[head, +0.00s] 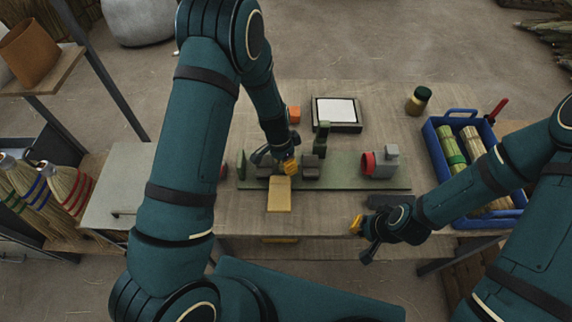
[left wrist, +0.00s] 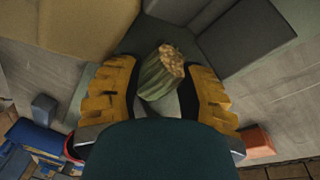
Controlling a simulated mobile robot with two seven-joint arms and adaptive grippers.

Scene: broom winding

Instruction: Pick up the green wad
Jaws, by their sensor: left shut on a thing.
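The green wad (left wrist: 160,85), a dull green lump with a rough tan end, sits between the yellow fingers of my left gripper (left wrist: 158,88) in the left wrist view. The fingers are shut on it. In the head view my left gripper (head: 285,166) is low over the green board, beside grey blocks, and the wad is hidden there by the gripper and arm. I cannot tell whether the wad touches the board. My right gripper (head: 361,238) is open and empty at the table's front edge.
The green board (head: 340,172) carries grey blocks (head: 311,167) and a grey-and-red fixture (head: 380,162). A yellow block (head: 279,194) lies in front. A framed white panel (head: 336,111) and a jar (head: 417,101) stand behind. A blue crate (head: 433,150) with straw bundles is right.

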